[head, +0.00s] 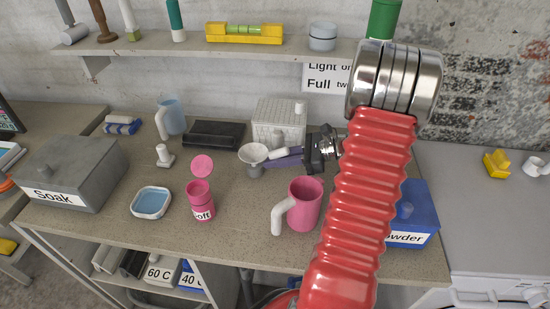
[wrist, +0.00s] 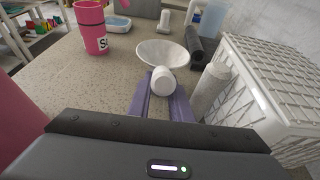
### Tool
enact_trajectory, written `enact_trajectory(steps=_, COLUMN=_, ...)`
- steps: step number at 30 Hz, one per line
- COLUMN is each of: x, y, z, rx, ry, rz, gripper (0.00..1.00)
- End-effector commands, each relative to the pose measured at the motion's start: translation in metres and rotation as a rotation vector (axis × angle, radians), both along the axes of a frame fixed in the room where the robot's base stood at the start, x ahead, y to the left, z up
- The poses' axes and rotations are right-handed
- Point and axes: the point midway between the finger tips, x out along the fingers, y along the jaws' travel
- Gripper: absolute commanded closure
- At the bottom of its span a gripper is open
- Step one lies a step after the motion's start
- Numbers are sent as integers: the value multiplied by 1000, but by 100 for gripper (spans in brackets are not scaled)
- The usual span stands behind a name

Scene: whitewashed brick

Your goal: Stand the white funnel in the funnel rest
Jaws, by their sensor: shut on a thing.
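The white funnel (head: 252,152) shows as a wide bowl with its mouth up, just beyond my fingertips. It also shows in the wrist view (wrist: 163,52), with a white round-ended handle (wrist: 163,80) lying between my purple fingers. My gripper (head: 282,158) is shut on the funnel, near the middle of the bench; in the wrist view its fingers (wrist: 165,98) reach forward. A small grey piece (head: 256,171) shows directly below the bowl. I cannot tell whether it is the funnel's spout or the funnel rest, or whether the funnel is seated.
A white wire basket (head: 278,122) stands close behind my gripper. A pink mug (head: 305,203) is in front, a pink bottle (head: 201,200) front left. A blue-filled dish (head: 151,202), black tray (head: 214,134) and small white piece (head: 164,155) are further left.

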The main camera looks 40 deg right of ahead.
Motion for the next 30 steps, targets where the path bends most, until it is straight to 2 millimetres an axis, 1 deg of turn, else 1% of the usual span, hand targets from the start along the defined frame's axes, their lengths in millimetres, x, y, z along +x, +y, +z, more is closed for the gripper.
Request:
enact_trajectory(steps=12, x=0, y=0, z=-8, rx=0, ry=0, rz=0, gripper=100)
enact_trajectory(steps=20, x=0, y=0, z=-9, rx=0, ry=0, rz=0, gripper=100)
enact_trajectory(steps=21, x=0, y=0, z=-9, rx=0, ry=0, rz=0, gripper=80)
enact_trajectory(steps=30, x=0, y=0, z=-9, rx=0, ry=0, rz=0, gripper=60)
